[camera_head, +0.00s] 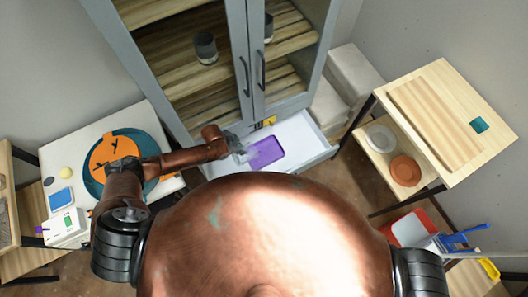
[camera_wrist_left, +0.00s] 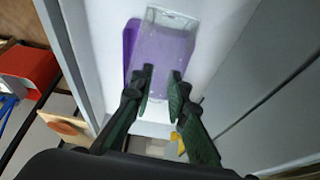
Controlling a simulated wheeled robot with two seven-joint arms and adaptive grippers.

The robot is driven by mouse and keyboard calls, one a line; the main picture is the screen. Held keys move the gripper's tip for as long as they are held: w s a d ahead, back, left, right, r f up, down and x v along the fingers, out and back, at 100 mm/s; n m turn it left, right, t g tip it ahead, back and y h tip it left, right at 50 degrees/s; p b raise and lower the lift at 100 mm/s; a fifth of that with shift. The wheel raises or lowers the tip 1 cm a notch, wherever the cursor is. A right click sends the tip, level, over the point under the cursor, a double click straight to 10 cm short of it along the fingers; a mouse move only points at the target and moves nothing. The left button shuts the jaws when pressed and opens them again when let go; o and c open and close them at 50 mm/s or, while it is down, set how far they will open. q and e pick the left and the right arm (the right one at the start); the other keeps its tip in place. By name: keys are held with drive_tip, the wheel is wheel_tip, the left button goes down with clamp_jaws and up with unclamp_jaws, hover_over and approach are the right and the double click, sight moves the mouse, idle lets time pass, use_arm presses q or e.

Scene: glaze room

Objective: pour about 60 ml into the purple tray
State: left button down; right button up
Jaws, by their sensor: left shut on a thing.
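The purple tray (camera_head: 269,149) lies in the open white drawer below the cabinet doors. In the left wrist view the purple tray (camera_wrist_left: 129,42) shows at the left of a clear, see-through container (camera_wrist_left: 164,42) and through it. My left gripper (camera_head: 236,146) is at the tray's left side in the head view. In the left wrist view the left gripper (camera_wrist_left: 160,84) is shut on the clear container, over the tray. Whether the container holds any liquid, or how far it tilts, I cannot tell. My right gripper is not in view.
The white drawer (camera_head: 305,148) stands out from the grey cabinet (camera_head: 180,80), with a yellow thing (camera_head: 268,122) at its back. A white table at left holds a teal round thing with an orange piece (camera_head: 103,152). Wooden shelves (camera_head: 440,110) stand at right. Bare floor shows between.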

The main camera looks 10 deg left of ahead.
use_arm(q)
drive_tip(key=h+b, duration=0.1)
drive_tip(key=b, duration=0.1)
drive_tip(key=a+t+h+b, duration=0.1)
drive_tip(key=b, duration=0.1)
drive_tip(key=s+a+t+h+b, duration=0.1)
drive_tip(key=b, duration=0.1)
drive_tip(key=shift+a+f, duration=0.2)
drive_tip(key=shift+f, duration=0.15)
drive_tip(key=shift+s+r+h+b, duration=0.1)
drive_tip(key=shift+h+b, duration=0.2)
drive_tip(key=shift+b, duration=0.1)
drive_tip(key=shift+r, duration=0.4)
drive_tip(key=shift+a+b, duration=0.15)
drive_tip(key=shift+b, duration=0.35)
drive_tip(key=shift+r+t+h, duration=0.2)
drive_tip(key=shift+t+h, duration=0.1)
drive_tip(key=shift+s, duration=0.1)
